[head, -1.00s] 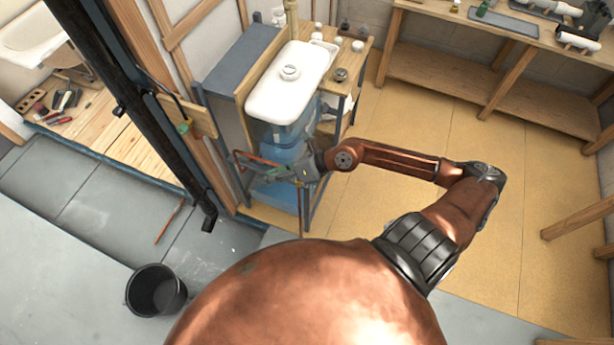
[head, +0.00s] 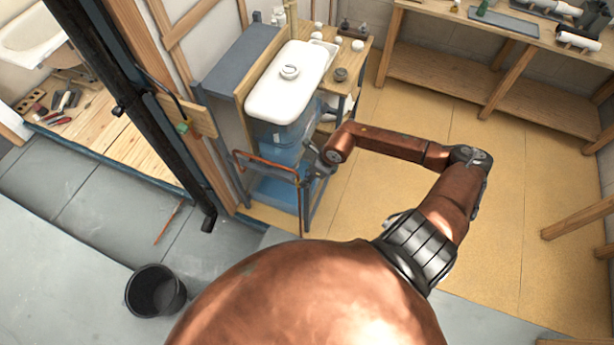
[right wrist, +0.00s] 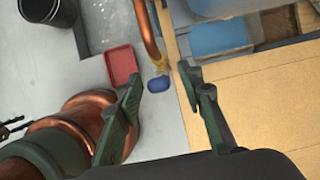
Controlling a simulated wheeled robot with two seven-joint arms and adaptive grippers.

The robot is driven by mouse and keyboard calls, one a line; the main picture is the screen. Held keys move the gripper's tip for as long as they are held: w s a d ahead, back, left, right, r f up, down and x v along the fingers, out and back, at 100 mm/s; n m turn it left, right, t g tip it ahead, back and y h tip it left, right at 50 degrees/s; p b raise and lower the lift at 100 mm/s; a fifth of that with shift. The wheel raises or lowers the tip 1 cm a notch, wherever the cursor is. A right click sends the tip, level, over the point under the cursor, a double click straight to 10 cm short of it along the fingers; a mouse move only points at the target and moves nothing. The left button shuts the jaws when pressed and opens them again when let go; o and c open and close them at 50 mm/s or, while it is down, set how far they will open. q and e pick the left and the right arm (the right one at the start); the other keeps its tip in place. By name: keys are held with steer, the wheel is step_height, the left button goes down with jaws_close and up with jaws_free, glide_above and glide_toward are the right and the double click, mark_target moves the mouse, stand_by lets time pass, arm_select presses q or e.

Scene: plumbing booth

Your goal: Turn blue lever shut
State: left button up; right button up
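The blue lever (right wrist: 158,84) shows in the right wrist view, at the lower end of a copper pipe (right wrist: 148,32) with a brass-coloured fitting. In the head view the copper pipe (head: 266,161) runs beside the sink stand; I cannot make out the lever there. My right gripper (right wrist: 165,86) is open, its two dark green fingers spread apart. The lever appears in the gap between the fingertips, nearer the left finger; I cannot tell how far beyond them it lies. In the head view the right gripper (head: 312,163) is small, near the pipe's right end. My left gripper is not seen.
A white sink (head: 289,85) sits on a stand with blue containers (head: 275,190) below. A red tray (right wrist: 122,64) lies on the floor beside the pipe. A black bucket (head: 156,291) stands on the grey floor. A black post (head: 130,105) rises at the left. The wooden floor at right is clear.

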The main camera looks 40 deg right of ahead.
steer(key=shift+w+f, duration=0.1)
steer(key=shift+f, duration=0.15)
jaws_close()
stand_by(0.3)
